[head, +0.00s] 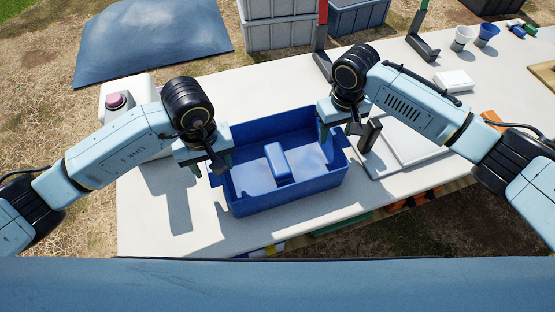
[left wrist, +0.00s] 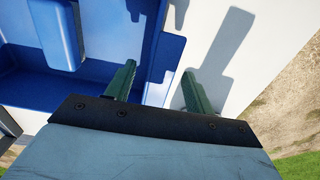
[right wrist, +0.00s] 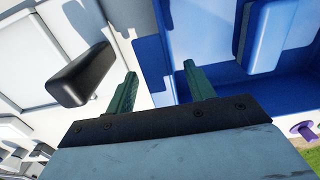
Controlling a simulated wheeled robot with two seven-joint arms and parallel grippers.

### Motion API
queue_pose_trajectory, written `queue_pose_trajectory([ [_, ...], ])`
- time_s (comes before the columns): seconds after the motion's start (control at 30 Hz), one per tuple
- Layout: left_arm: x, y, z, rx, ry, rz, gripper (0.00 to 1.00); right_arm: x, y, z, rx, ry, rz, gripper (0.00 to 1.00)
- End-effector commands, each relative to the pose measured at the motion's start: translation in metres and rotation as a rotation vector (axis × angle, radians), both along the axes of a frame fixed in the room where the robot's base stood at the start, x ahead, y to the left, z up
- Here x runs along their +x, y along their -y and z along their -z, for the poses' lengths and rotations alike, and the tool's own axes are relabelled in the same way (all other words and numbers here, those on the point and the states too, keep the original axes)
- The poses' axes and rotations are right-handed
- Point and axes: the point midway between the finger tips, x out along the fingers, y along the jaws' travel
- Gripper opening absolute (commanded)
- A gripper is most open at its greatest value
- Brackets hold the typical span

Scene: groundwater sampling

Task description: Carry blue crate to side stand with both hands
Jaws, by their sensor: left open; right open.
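The blue crate (head: 290,198) sits upright on the white table, with a raised bar (head: 278,162) across its inside. My left gripper (head: 208,164) is open at the crate's left end; in the left wrist view its fingers (left wrist: 158,88) lie either side of the crate's end wall (left wrist: 165,55). My right gripper (head: 340,130) is open at the right end; in the right wrist view its fingers (right wrist: 160,86) lie either side of the other end wall (right wrist: 150,55). I cannot tell whether any finger touches the crate. I cannot identify the side stand.
The white table (head: 150,220) is clear in front of the crate's left side. A white box with a pink-purple knob (head: 119,101) is at left. A black block (head: 370,135) and a pale flat tray (head: 410,155) are close at right. Grey bins (head: 278,25) stand behind the table.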

Motion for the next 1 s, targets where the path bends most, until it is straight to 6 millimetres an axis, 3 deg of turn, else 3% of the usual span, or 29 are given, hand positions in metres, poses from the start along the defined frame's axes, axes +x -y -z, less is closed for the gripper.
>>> queue_pose_trajectory([
  [0.2, 0.000, 0.001, 0.018, -0.002, 0.000, 0.000, 0.54, 0.000, 0.000, 0.019, 0.000, 0.000, 0.000, 0.54],
  [0.53, 0.000, 0.001, 0.020, -0.002, 0.001, 0.001, 0.54, 0.000, 0.000, 0.021, 0.000, 0.001, -0.001, 0.54],
  [0.93, 0.000, 0.000, 0.020, -0.001, 0.000, 0.001, 0.03, 0.000, 0.000, 0.020, 0.000, 0.001, 0.000, 0.03],
  [1.0, 0.000, 0.000, 0.020, -0.001, 0.000, 0.001, 0.00, 0.000, 0.000, 0.020, 0.000, 0.001, 0.000, 0.00],
])
